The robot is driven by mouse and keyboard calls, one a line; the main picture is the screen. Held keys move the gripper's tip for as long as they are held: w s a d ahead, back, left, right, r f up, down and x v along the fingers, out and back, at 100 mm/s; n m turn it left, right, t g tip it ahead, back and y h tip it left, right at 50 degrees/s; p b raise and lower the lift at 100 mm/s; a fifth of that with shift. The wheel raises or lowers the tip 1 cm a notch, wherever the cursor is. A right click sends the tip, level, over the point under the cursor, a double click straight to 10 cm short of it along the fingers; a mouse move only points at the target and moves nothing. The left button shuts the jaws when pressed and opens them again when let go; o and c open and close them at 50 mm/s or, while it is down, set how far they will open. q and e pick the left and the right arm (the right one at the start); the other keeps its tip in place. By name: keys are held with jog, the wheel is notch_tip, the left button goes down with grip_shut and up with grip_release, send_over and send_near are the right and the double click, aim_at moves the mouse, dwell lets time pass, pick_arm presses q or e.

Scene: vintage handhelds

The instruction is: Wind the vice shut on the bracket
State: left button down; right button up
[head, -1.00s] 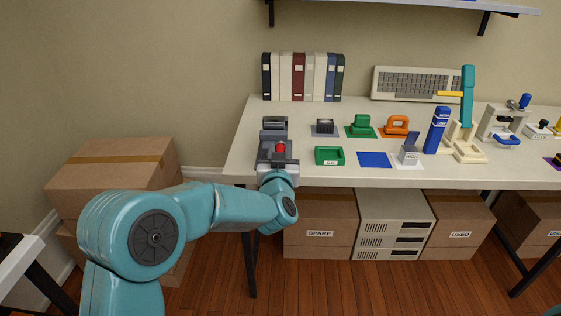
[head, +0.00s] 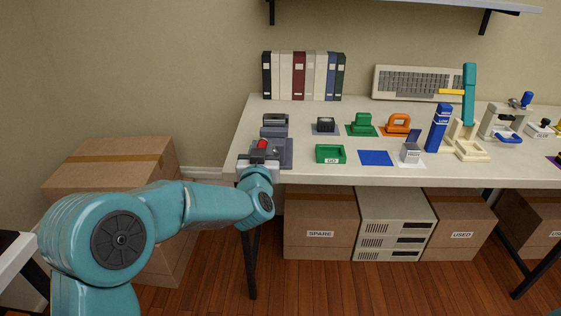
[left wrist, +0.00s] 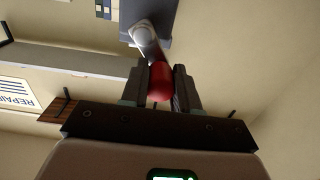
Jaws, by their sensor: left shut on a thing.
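The grey vice (head: 275,122) stands at the left end of the table, partly hidden by my left gripper (head: 261,148). The red knob (head: 262,144) of its crank is between my left fingers. In the left wrist view the fingers of my left gripper (left wrist: 161,88) are shut on the red knob (left wrist: 160,76), and the pale crank arm (left wrist: 146,40) runs from it to the grey vice body. I cannot make out the bracket or the gap between the vice jaws. My right gripper is not in view.
A green tray (head: 330,154) and a blue mat (head: 375,158) lie right of the vice. Binders (head: 300,77) stand behind it. Orange (head: 397,124) and green (head: 362,123) items sit further right. Boxes (head: 320,222) stand under the table.

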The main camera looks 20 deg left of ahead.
pick_arm(q)
jog(key=shift+d+f, duration=0.2)
jog(key=shift+f, duration=0.1)
jog(key=shift+a+f+b, duration=0.1)
jog(key=shift+f+b, duration=0.2)
jog(key=shift+b, duration=0.15)
jog(key=shift+s+a+f+b, duration=0.2)
jog(key=shift+a+f+b, duration=0.4)
jog(key=shift+b, duration=0.1)
jog(key=shift+d, duration=0.1)
jog(key=shift+w+f+b, duration=0.1)
jog(key=shift+f+b, duration=0.8)
jog(key=shift+b, duration=0.15)
jog(key=shift+d, duration=0.1)
